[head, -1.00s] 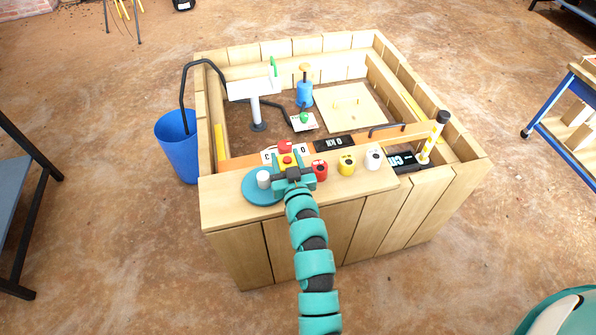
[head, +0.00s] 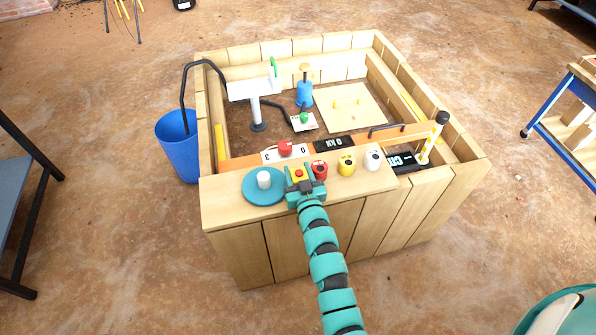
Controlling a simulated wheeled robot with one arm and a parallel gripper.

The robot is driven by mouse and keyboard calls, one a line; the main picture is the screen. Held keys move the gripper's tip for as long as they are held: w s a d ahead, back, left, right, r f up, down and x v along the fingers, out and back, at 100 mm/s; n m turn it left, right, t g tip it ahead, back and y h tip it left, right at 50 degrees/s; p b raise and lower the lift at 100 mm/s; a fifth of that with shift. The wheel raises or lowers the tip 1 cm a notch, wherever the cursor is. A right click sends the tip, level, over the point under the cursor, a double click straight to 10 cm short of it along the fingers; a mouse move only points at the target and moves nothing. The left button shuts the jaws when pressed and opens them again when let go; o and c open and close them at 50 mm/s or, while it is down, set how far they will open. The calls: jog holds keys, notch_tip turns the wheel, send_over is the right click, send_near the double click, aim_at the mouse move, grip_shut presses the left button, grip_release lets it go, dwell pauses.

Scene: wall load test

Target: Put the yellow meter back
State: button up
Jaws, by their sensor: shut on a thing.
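A small boxy yellow thing with a red spot on top, which looks like the yellow meter (head: 298,172), is between the jaws of my gripper (head: 299,180). My teal gripper is shut on it, over the front wooden ledge (head: 226,206), just right of a blue round plate (head: 251,197). The jaws hide part of the meter, and I cannot tell whether it touches the ledge. A rounded yellow pot-like thing (head: 346,165) also stands on the ledge, farther right.
A white cylinder (head: 264,180) stands on the plate. A red pot (head: 320,170) is close to my gripper's right, and a white one (head: 373,159) is farther right. An orange rail (head: 235,163) with labels runs behind. A blue bin (head: 176,150) stands left.

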jog(key=shift+f, duration=0.15)
jog(key=o, duration=1)
jog(key=shift+r, duration=0.25)
jog(key=shift+s+f, duration=0.1)
jog(key=shift+s, duration=0.15)
jog(key=b+v, duration=0.1)
jog(key=v, duration=1)
jog(key=shift+s, duration=0.25)
jog(key=shift+d, duration=0.2)
